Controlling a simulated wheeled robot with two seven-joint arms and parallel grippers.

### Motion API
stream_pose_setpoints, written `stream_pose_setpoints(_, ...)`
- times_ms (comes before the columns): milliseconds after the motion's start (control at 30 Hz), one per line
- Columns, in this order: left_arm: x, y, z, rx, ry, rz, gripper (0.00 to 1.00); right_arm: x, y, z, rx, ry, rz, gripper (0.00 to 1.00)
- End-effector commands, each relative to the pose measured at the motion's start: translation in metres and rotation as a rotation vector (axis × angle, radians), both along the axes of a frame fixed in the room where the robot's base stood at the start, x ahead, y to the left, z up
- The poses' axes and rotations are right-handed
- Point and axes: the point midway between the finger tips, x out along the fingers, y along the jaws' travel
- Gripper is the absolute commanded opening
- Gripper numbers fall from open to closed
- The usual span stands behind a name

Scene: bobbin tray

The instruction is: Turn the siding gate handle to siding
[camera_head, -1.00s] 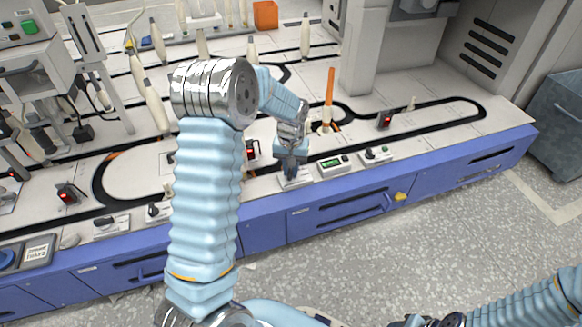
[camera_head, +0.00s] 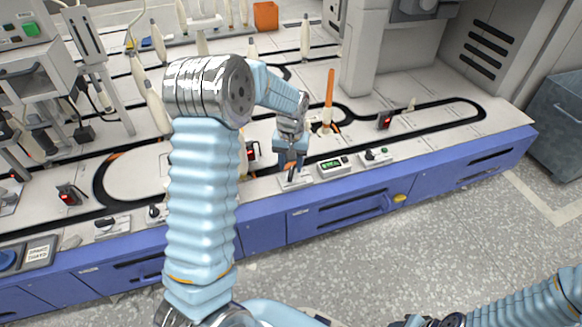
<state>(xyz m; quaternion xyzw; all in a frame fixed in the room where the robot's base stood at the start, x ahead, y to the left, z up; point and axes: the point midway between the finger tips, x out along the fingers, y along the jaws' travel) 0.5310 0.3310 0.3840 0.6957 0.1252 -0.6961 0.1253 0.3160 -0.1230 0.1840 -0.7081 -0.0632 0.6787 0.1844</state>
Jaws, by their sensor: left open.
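My left gripper (camera_head: 291,168) is open. It points down just above a small pale switch plate (camera_head: 296,181) at the front edge of the bench. A dark handle (camera_head: 292,175) shows on that plate, just below the fingertips. The handle and fingers overlap in this view, so I cannot tell whether they touch. The plate's label is too small to read, so I cannot tell whether this is the siding gate handle or which way it is set. My right gripper is out of view; only part of my right arm shows at the lower right.
A box with a green display (camera_head: 333,166) and another knob panel (camera_head: 375,155) stand just right of the gripper. More knob panels (camera_head: 112,226) lie along the front left. Black track loops, an orange rod (camera_head: 329,92) and white bobbins (camera_head: 306,36) stand behind.

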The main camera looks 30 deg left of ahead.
Motion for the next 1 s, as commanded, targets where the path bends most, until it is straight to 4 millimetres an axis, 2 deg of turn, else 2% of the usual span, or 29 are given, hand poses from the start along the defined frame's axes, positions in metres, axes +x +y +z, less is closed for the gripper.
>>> stream_pose_setpoints(33,0.001,0.0,0.016,0.001,-0.005,0.0,0.41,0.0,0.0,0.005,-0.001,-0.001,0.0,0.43)
stream_pose_setpoints(200,0.001,0.0,0.059,0.001,-0.005,0.0,0.41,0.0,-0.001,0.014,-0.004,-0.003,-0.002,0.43)
stream_pose_setpoints(400,0.001,0.0,0.097,0.0,-0.004,0.0,0.41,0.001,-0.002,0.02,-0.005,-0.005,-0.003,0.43)
stream_pose_setpoints(600,0.0,0.0,0.11,0.0,-0.001,0.001,0.41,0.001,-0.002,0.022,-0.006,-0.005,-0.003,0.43)
stream_pose_setpoints(1000,0.0,0.0,0.11,0.0,-0.001,0.0,0.41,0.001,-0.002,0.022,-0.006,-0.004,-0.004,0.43)
